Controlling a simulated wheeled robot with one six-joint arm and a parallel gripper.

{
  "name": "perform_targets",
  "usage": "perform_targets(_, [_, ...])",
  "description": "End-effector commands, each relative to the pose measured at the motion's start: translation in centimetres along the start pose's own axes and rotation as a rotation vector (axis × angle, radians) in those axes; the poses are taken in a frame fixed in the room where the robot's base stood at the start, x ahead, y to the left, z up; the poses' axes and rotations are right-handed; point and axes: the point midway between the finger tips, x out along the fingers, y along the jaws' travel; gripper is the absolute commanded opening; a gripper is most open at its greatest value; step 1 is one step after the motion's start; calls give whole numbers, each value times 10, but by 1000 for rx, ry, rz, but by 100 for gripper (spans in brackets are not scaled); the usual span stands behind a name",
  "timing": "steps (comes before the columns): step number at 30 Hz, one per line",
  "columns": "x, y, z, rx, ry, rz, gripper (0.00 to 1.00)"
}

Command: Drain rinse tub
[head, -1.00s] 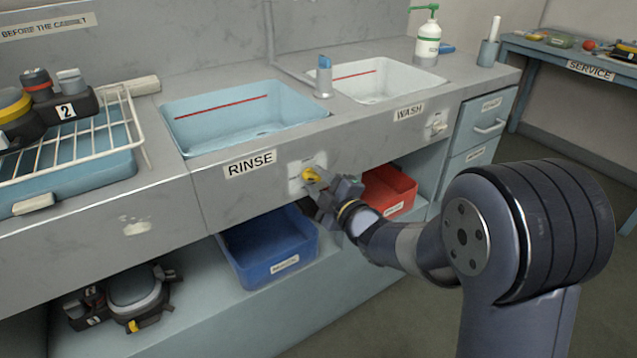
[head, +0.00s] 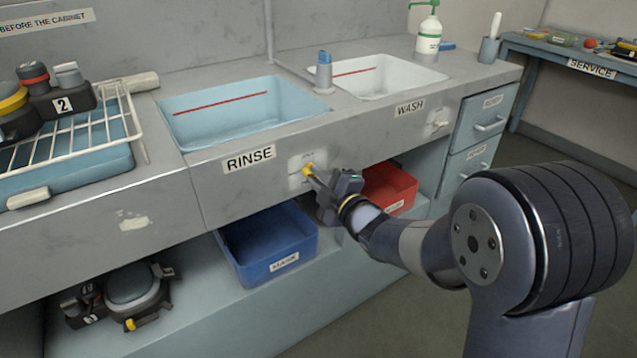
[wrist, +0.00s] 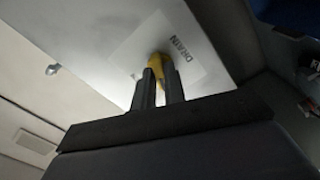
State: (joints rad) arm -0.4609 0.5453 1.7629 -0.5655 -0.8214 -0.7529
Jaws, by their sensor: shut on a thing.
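The light blue rinse tub (head: 240,112) is set into the counter, with a red line on its back wall. I cannot make out water in it. The yellow drain knob (head: 308,169) sits on a pale plate on the front panel, right of the RINSE label (head: 249,158). My gripper (head: 315,178) is at the knob, its fingers shut on it. In the wrist view the yellow knob (wrist: 160,66) shows between the two dark fingers (wrist: 160,85), beside the word DRAIN. The fingers hide part of the knob.
The white wash tub (head: 385,78) is to the right, with its own knob (head: 438,122). A blue bin (head: 270,247) and a red bin (head: 390,188) stand on the shelf below. A drying rack (head: 75,135) is at the left. The floor at the lower right is clear.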

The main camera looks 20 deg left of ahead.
Motion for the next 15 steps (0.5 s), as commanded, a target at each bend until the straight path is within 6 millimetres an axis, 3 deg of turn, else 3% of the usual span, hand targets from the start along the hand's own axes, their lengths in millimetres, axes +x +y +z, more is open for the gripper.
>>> perform_targets(15, [0,-4,2,-326,0,2,0])
